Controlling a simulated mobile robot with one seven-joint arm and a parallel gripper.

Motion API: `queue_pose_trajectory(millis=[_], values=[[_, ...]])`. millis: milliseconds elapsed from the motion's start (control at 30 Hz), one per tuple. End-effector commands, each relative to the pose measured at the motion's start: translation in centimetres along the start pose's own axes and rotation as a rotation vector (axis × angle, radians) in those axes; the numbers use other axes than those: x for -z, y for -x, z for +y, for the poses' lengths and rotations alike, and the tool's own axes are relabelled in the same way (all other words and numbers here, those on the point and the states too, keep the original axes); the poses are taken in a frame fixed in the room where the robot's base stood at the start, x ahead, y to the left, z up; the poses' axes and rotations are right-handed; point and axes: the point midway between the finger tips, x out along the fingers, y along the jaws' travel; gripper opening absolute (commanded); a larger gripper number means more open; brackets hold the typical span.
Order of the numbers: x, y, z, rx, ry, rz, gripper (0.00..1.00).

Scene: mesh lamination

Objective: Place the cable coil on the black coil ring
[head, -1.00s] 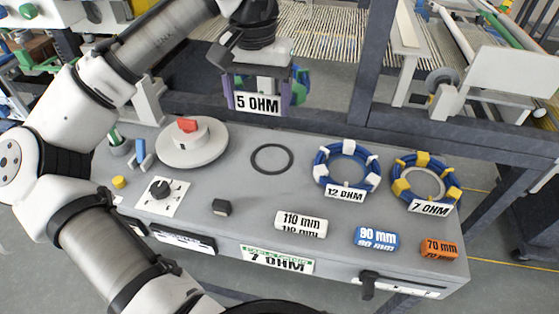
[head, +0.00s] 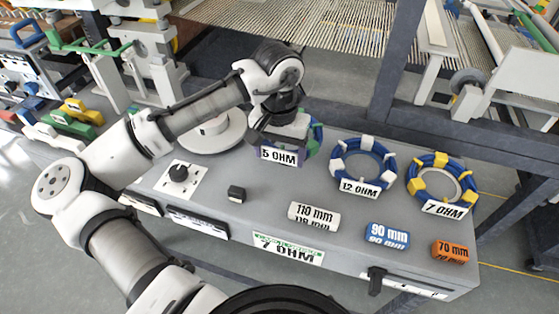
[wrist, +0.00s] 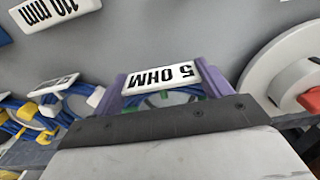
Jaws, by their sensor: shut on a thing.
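The cable coil labelled 5 OHM (head: 281,156), with purple clips and green and blue cable, is in my gripper (head: 288,130). In the wrist view, its label (wrist: 162,80) and purple clips show just beyond my gripper (wrist: 160,120), which is shut on it. The coil is low over the grey table (head: 268,204), at the spot where the black coil ring lay in the earlier head view. The ring is now hidden behind the coil and gripper. I cannot tell whether the coil touches it.
The 12 OHM coil (head: 362,187) and 7 OHM coil (head: 444,209) lie to the right. White (head: 314,216), blue (head: 387,236) and orange (head: 452,251) size blocks stand along the front. A round white disc (head: 208,141) is to the left.

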Motion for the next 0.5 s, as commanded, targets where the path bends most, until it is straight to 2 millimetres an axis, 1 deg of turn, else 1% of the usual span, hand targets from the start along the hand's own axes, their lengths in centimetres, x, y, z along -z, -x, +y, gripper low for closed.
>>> queue_pose_trajectory(millis=[200, 267, 333, 500], values=[[-0.1, -2.7, 0.0, 0.000, -0.001, -0.001, 0.40], [0.0, -3.3, 0.0, 0.000, -0.001, 0.001, 0.40], [0.0, -3.7, 0.0, 0.000, -0.001, 0.001, 0.40], [0.0, -3.7, 0.0, 0.000, -0.001, 0.002, 0.40]])
